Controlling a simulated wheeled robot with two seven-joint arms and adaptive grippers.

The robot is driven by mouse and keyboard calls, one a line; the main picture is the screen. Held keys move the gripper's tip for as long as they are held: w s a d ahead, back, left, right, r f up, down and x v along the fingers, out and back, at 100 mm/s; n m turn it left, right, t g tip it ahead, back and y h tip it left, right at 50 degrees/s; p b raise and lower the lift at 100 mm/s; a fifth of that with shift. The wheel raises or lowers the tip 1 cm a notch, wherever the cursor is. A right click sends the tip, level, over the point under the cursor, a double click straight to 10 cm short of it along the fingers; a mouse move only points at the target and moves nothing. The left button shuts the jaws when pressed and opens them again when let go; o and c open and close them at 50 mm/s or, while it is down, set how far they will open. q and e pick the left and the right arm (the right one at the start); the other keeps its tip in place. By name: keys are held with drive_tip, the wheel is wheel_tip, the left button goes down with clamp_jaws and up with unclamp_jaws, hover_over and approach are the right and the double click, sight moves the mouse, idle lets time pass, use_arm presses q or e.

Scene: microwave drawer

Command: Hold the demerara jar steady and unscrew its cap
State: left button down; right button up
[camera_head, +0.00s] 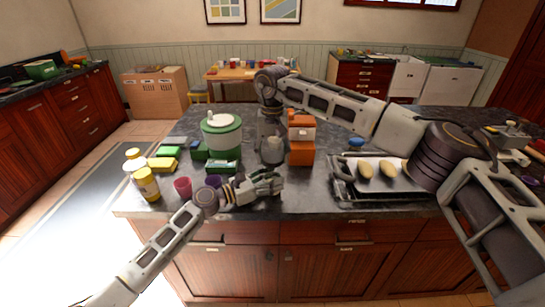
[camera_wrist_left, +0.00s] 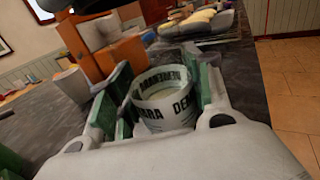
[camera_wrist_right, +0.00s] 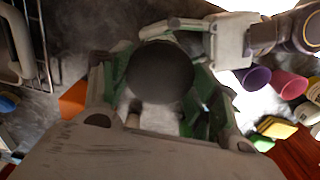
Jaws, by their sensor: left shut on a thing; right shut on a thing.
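The demerara jar (camera_wrist_left: 163,103) is a pale cylinder with dark lettering, held between the green-padded fingers of my left gripper (camera_wrist_left: 160,95). Its top looks open, with a pale inside and no cap on it. In the head view my left gripper (camera_head: 266,184) is low over the counter's front, and the jar is hard to make out. My right gripper (camera_wrist_right: 160,95) is shut on a dark round cap (camera_wrist_right: 160,72). In the head view my right gripper (camera_head: 271,148) points down behind the left one, apart from it.
An orange box (camera_head: 301,150) stands right of my right gripper, and a baking tray (camera_head: 345,190) with pale loaves lies farther right. A green-and-white canister (camera_head: 221,135), a pink cup (camera_head: 183,187) and yellow-lidded jars (camera_head: 146,184) are on the left. Bare counter lies in front of the orange box.

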drive_tip(key=shift+r, duration=1.45)
use_arm(q)
drive_tip(key=c, duration=0.6)
unclamp_jaws()
drive_tip(key=shift+o, duration=0.2)
drive_tip(key=shift+a, duration=0.1)
drive_tip(key=shift+v, duration=5.95)
drive_tip(key=shift+f, duration=0.1)
